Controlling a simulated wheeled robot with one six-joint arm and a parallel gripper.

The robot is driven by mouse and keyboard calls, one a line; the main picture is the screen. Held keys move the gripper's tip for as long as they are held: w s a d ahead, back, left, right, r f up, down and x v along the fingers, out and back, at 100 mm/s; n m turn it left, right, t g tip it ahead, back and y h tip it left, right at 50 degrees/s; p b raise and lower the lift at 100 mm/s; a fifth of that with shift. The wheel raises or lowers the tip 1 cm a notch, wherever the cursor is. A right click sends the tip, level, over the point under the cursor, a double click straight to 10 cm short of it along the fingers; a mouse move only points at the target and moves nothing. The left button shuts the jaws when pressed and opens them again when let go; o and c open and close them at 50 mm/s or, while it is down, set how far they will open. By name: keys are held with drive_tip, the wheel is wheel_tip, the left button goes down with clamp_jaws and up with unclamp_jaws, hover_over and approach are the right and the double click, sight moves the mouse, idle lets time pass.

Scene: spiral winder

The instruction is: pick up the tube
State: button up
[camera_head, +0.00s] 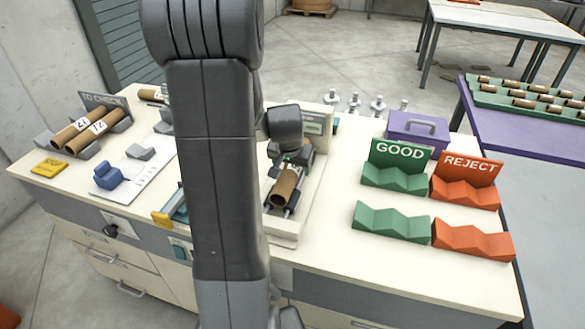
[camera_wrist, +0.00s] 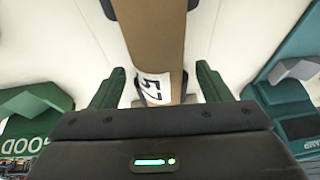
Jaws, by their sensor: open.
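A brown cardboard tube (camera_head: 286,186) lies tilted on the cradle of a pale bench device (camera_head: 290,228). In the wrist view the tube (camera_wrist: 156,40) runs up the middle and carries a white label that reads like 57. My gripper (camera_wrist: 158,75) is open, with one green finger on each side of the tube and a visible gap on both sides. In the head view my gripper is at the tube's upper end, largely hidden behind my arm. I cannot tell the height between fingers and tube.
A TO CHECK rack (camera_head: 92,128) with tubes stands at the left. Green GOOD cradles (camera_head: 392,221) and orange REJECT cradles (camera_head: 472,240) stand at the right. A purple box (camera_head: 418,130) and small metal weights (camera_head: 354,101) are behind. The front right bench top is clear.

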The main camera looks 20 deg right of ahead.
drive_tip(key=shift+w+d+f, duration=0.1)
drive_tip(key=shift+w+f, duration=0.1)
drive_tip(key=shift+f, duration=0.4)
drive_tip(key=shift+c, duration=0.2)
drive_tip(key=c, duration=1.1)
drive_tip(key=shift+c, duration=0.2)
drive_tip(key=shift+r, duration=0.2)
